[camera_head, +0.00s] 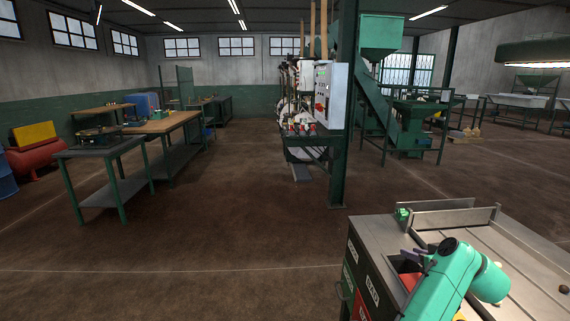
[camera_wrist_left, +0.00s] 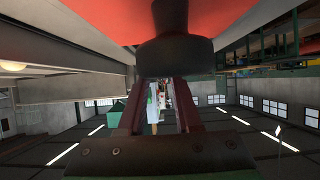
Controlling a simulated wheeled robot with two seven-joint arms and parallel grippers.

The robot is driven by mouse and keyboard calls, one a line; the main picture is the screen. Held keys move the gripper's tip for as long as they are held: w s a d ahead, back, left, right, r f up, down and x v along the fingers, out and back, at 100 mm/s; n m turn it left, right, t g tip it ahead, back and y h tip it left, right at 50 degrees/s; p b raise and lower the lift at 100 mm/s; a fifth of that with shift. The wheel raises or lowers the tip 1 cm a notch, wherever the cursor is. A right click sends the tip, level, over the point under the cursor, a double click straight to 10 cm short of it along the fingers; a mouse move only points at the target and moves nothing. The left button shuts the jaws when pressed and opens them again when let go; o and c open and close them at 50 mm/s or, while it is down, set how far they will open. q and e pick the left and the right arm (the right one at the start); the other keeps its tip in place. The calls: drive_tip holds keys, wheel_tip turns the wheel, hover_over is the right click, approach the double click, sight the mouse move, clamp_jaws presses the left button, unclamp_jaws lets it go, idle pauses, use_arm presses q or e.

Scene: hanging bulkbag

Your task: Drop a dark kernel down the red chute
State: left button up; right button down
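My left arm reaches over the metal-topped sorting bench (camera_head: 379,232) at the lower right of the head view. In the left wrist view the gripper's dark red fingers (camera_wrist_left: 160,85) close on a dark, blunt thing that looks like a dark kernel (camera_wrist_left: 175,55). The red chute surface (camera_wrist_left: 100,18) fills the top of that view, just beyond it. Another dark kernel (camera_head: 564,289) lies on the bench top at the right edge. My right gripper is not in view.
A raised metal fence (camera_head: 455,218) crosses the bench top. The bench front carries a BAD label (camera_head: 372,290) and a red part (camera_head: 361,306) below. A green post (camera_head: 343,110) with a control panel (camera_head: 325,93) stands behind. Open floor lies to the left.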

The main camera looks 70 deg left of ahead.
use_arm(q)
wheel_tip(320, 180, up, 20)
idle(0.4)
idle(0.6)
